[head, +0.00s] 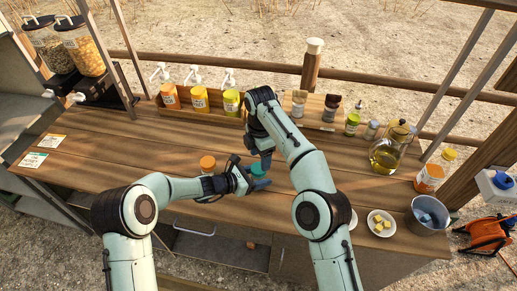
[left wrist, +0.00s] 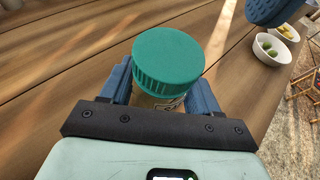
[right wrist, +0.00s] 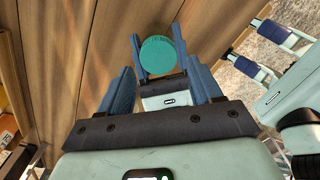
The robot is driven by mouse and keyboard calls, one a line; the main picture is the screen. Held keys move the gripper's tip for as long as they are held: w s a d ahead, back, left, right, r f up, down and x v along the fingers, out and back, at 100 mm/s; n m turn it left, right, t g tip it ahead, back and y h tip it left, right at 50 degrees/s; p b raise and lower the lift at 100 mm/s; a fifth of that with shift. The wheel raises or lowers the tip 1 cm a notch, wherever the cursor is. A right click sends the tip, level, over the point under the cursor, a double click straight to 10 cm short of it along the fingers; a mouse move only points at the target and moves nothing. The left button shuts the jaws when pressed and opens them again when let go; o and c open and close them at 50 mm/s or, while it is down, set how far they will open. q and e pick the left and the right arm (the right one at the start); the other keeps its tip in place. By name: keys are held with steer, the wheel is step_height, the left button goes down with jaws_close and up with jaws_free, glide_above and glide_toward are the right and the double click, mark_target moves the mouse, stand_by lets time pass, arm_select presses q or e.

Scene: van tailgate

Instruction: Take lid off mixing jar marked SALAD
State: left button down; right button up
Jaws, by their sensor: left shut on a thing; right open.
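My left gripper (left wrist: 160,85) is shut around the body of a jar with a ridged green lid (left wrist: 168,60). A part of the jar's label (left wrist: 172,104) shows under the lid, but I cannot read its word. My right gripper (right wrist: 162,75) is open. In the right wrist view the lid (right wrist: 158,55) appears ahead between its fingers, which look apart from it. Another jar with an orange lid (head: 208,162) stands just left of the held jar.
Pump bottles (head: 200,102) stand in a rack at the back. Small bowls (left wrist: 266,55) lie right of the held jar. The left counter is mostly clear, with two cards (head: 33,160).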

mark_target(259, 168)
steer(key=m, duration=0.7)
steer(key=shift+r, duration=0.3)
steer(key=m, duration=0.7)
steer(key=shift+w+r, duration=0.1)
steer(key=shift+r, duration=0.3)
steer(key=m, duration=0.3)
steer(key=r+m, duration=0.1)
steer(key=m, duration=0.2)
steer(key=shift+a+m, duration=0.1)
steer(key=shift+m, duration=0.3)
steer(key=m, duration=0.5)
steer(key=shift+a+r, duration=0.2)
steer(key=shift+r, duration=0.2)
steer(key=shift+f, duration=3.95)
